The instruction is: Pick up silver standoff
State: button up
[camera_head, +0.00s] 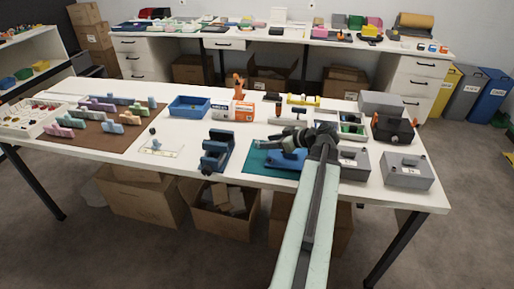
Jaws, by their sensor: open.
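My gripper (268,144) reaches over the white table from the front right. Its jaws point left, above a teal mat (262,168) and close to a blue device (287,160) on that mat. The gripper is open and I see nothing held in it. I cannot pick out the silver standoff; it is too small to tell or hidden by the arm and gripper.
A dark blue vise-like stand (217,152) stands left of the mat. Grey boxes (407,171) fill the table's right end. A blue tray (189,107) sits behind. The white tabletop (185,160) has free room at its front left-middle.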

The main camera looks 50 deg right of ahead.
aim_at(258, 142)
jog(key=b+x, duration=0.2)
jog(key=x, duration=0.3)
jog(key=shift+f, duration=0.1)
grip_shut()
jog(key=shift+r, duration=0.2)
notch_tip(258, 142, up, 10)
jog(key=p, duration=1)
